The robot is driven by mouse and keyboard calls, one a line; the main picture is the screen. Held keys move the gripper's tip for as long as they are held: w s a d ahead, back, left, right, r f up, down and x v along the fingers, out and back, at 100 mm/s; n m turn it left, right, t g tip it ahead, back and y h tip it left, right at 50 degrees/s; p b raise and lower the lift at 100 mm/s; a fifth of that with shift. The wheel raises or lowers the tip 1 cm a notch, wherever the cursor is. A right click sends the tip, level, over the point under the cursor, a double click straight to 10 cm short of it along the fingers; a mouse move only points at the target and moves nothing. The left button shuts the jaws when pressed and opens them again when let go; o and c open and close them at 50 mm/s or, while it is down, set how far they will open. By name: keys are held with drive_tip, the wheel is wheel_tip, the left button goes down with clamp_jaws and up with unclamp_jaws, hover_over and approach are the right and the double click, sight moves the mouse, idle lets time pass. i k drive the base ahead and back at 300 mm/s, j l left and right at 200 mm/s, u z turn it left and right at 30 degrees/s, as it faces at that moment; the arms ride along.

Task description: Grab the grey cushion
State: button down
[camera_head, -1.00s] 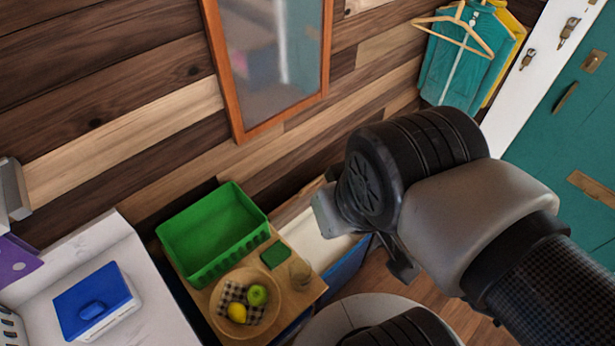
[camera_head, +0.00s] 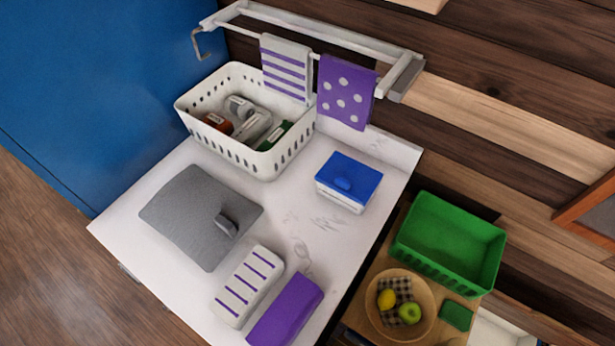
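A flat grey slab-like thing (camera_head: 190,212) lies on the white counter (camera_head: 140,219), left of centre. It has a small darker raised tab (camera_head: 227,224) near its right corner. I cannot tell whether it is a cushion; no other grey thing in view looks like one. My gripper is outside the picture now, so its state does not show.
A white basket (camera_head: 278,157) with several items stands behind the grey thing. A blue-lidded box (camera_head: 347,183), a striped block (camera_head: 247,286) and a purple block (camera_head: 286,308) share the counter. A green bin (camera_head: 450,240) and fruit bowl (camera_head: 375,318) stand right. Towels hang from a rail (camera_head: 310,35).

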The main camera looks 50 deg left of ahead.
sight(206, 218)
drive_tip(key=u, duration=2.9)
drive_tip(key=k, duration=0.6)
drive_tip(key=j+z, duration=0.15)
drive_tip(key=z, duration=1.4)
drive_tip(key=i+j, duration=0.1)
drive_tip(key=j, duration=1.15)
drive_tip(key=i+j+z, duration=0.1)
drive_tip(key=j, duration=1.2)
